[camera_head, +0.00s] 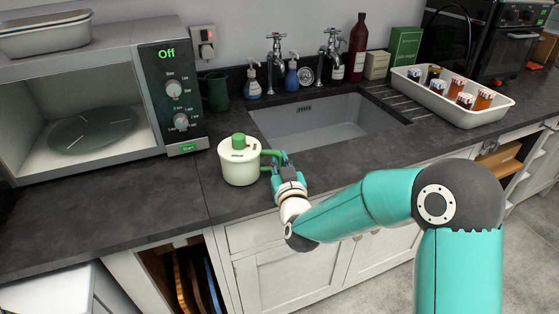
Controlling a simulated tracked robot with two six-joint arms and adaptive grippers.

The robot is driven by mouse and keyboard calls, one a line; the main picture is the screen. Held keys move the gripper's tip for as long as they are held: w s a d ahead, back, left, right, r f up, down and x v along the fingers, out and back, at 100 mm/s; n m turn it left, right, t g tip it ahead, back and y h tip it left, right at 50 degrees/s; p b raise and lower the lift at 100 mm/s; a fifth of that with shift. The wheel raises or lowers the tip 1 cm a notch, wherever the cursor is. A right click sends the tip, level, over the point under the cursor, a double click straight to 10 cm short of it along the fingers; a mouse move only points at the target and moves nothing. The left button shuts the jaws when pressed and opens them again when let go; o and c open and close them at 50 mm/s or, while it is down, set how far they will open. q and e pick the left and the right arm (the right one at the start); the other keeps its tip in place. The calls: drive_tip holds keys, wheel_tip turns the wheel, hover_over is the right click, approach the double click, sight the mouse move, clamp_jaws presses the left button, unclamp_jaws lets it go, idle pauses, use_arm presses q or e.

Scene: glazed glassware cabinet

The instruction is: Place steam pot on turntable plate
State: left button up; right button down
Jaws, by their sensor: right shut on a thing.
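The steam pot (239,168) is cream-white with a green lid knob and a green handle on its right side. It is upright at the counter, left of the sink; I cannot tell whether it touches the counter. My right gripper (276,162) is shut on the pot's green handle, with its arm coming in from the right. The turntable plate (92,130) is a dark round disc inside the microwave (160,60) at the left. The microwave's front is open and its display reads "Off". My left gripper is not in view.
A sink (325,128) with two taps lies right of the pot. Soap bottles and a green mug (215,92) stand behind. A white tray (450,110) of jars is at the right. The counter (110,215) before the microwave is clear.

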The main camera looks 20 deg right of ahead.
drive_tip(key=c, duration=1.2)
unclamp_jaws()
drive_tip(key=shift+f, duration=0.1)
